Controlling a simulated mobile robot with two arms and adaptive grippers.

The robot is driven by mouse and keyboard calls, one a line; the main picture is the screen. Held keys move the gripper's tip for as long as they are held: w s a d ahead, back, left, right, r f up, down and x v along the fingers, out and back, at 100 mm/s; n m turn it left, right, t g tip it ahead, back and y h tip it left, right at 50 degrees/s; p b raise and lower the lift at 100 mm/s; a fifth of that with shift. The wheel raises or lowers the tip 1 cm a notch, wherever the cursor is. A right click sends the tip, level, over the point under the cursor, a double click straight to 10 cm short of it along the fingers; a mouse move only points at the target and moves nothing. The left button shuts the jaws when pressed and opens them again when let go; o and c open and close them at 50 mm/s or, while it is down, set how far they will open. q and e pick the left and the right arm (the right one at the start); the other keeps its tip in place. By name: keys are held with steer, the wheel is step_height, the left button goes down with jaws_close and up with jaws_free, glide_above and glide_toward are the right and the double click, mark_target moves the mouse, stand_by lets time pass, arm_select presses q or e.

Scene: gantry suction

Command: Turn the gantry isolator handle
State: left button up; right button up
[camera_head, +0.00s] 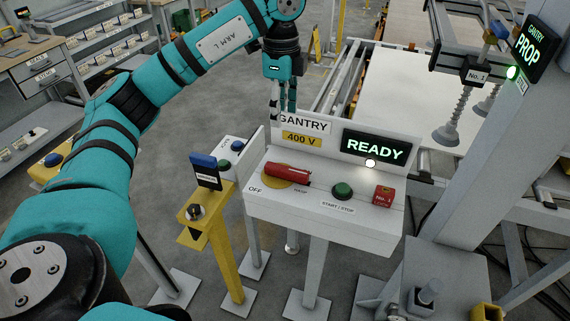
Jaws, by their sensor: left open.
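The isolator handle (290,174) is a red bar over a yellow disc on the sloped top of the grey gantry console (355,213). It lies nearly level across the picture, its long end towards the right. The word OFF is printed to its lower left; another small label below its right end is hard to read. My left gripper (283,108), on the teal arm marked ARM L, points down behind and above the handle, in front of the GANTRY sign's left end. It is open and empty, apart from the handle. My right gripper is not in view.
The console also carries a green start/stop button (343,190), a red No. 1 block (383,196) and a lit READY display (376,147). A yellow post (224,245) with a blue-topped tag stands left. Suction cups (446,134) hang right, beside a grey column (502,140).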

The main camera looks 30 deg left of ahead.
mark_target(283, 167)
arm_select(q)
step_height(283, 167, down, 17)
steer(key=p, duration=0.3)
steer(key=shift+d+f, duration=0.1)
jaws_close()
stand_by(0.3)
